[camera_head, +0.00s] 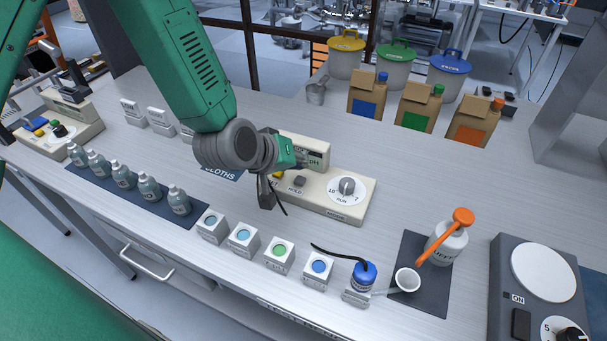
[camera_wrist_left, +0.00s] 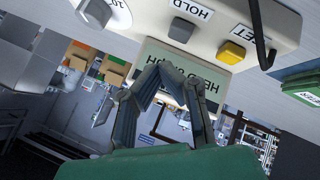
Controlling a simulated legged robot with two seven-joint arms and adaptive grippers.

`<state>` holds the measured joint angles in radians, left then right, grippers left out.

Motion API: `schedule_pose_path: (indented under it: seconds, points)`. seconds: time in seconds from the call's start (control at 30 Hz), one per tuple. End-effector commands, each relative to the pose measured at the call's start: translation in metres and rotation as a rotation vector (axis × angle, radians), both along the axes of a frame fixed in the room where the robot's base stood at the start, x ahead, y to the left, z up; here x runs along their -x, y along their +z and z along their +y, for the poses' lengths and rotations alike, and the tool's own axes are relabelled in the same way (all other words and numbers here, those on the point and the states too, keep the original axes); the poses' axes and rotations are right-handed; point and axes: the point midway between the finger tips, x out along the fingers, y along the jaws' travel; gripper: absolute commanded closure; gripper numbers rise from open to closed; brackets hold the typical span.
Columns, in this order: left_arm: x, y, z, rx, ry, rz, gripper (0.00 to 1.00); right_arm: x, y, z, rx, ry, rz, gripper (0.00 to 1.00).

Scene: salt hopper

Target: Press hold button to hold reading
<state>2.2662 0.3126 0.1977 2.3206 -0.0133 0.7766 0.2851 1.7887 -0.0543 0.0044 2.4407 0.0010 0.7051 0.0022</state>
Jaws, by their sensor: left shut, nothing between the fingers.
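The beige pH meter (camera_head: 327,205) stands on the bench, with a grey dial (camera_head: 347,187) on its right. Its grey hold button (camera_head: 299,181) sits left of the dial and also shows in the left wrist view (camera_wrist_left: 181,30), next to the yellow button (camera_wrist_left: 231,53). The meter's display (camera_wrist_left: 215,77) appears upside down there, with text that looks like "HELD" and "pH", partly covered by my fingers. My left gripper (camera_head: 304,160) is shut and empty, in front of the display and above the button row, apart from the hold button. My right gripper is not in view.
Several grey bottles (camera_head: 122,176) and small white boxes (camera_head: 278,255) line the bench front.

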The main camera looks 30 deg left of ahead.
Motion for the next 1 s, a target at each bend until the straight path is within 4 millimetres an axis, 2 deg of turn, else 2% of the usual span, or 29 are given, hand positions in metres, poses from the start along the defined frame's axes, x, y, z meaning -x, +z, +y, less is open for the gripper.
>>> schedule_pose_path:
  seconds: [0.03,0.3,1.0]
  points:
    - [0.000,0.010,0.000,0.000,0.001,-0.001,1.00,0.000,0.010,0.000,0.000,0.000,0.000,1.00]
    - [0.000,0.035,0.000,0.000,0.000,0.000,1.00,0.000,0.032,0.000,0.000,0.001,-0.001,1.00]
    - [0.000,0.035,0.000,-0.001,0.001,0.001,1.00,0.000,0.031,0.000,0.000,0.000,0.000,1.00]
